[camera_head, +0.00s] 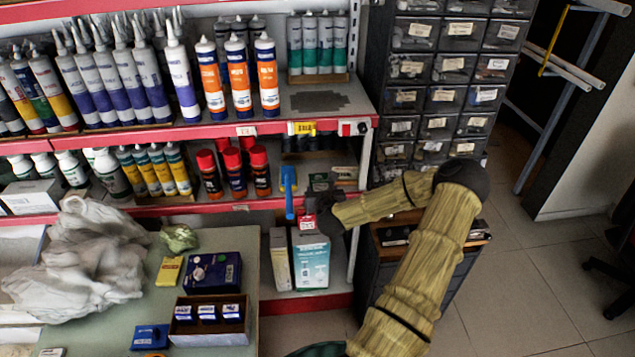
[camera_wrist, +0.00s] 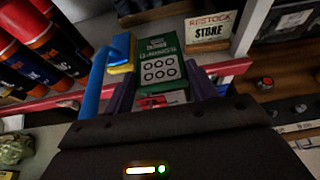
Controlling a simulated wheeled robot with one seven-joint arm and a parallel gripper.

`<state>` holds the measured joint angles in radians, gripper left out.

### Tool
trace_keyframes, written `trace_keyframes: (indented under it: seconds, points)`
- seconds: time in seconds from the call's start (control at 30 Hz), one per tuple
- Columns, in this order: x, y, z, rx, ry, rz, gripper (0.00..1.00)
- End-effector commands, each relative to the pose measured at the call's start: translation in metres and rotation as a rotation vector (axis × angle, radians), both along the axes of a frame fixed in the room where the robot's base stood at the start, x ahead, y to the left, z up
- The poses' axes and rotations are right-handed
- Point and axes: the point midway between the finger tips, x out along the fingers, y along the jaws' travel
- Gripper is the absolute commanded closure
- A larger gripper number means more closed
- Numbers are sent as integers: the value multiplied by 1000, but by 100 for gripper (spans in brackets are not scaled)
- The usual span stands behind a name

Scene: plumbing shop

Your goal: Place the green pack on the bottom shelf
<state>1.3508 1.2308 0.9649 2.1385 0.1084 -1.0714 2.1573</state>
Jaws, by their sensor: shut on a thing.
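The green pack (camera_wrist: 160,72) is in the wrist view, with rows of ring drawings on its face. My gripper (camera_wrist: 163,95) shows there as two purple fingers, one along each side of the pack's lower part, shut on it. A red and white patch shows between the fingers; I cannot tell whether it belongs to the pack. In the head view my gripper (camera_head: 312,220) is just in front of the middle shelf's red edge, above the boxes below. The bottom shelf (camera_head: 300,303) has a red front edge and is partly hidden by the table and my arm.
White and teal boxes (camera_head: 311,262) stand on the bottom shelf. A blue item (camera_head: 289,190) is close left of my gripper, and a restock sign (camera_wrist: 210,30) stands behind it. Red-capped cans (camera_head: 258,170) stand left. A table (camera_head: 262,245) with boxes and a drawer cabinet (camera_head: 445,80) flank the area.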

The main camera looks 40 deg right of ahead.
Motion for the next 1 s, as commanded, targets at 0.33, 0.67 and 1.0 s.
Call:
trace_keyframes:
  seconds: [0.33, 0.67, 1.0]
  points:
    - [56, -34, 2, -2, -1, -1, 64]
    - [96, -59, -9, 3, 4, 0, 64]
    - [95, -59, -31, -1, 0, 0, 64]
